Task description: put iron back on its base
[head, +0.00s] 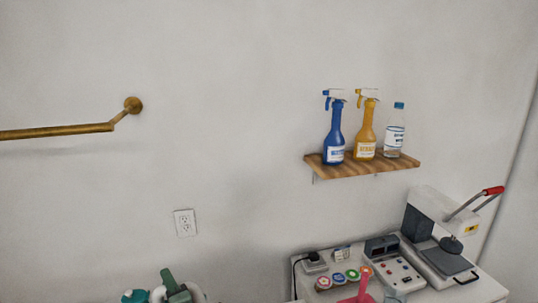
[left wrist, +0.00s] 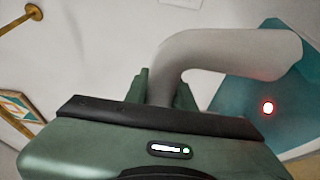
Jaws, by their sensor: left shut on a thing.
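The iron has a grey curved handle (left wrist: 215,50) and a teal body (left wrist: 262,90) with a lit red light, seen in the left wrist view. My green left gripper (left wrist: 163,88) is shut on the handle, one finger on each side. In the head view only the top of my left gripper (head: 174,284) shows at the bottom edge, with a bit of the teal iron (head: 135,296) beside it. The rest of the iron is cut off by the frame. I cannot make out the iron's base in either view. My right gripper is not in view.
A heat press (head: 440,235) with a red-tipped lever stands on a white table at right, by a control box (head: 398,272) and several colourful round items. A wooden shelf (head: 345,170) above holds two spray bottles and a clear bottle. A brass rail (head: 60,132) is on the left wall.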

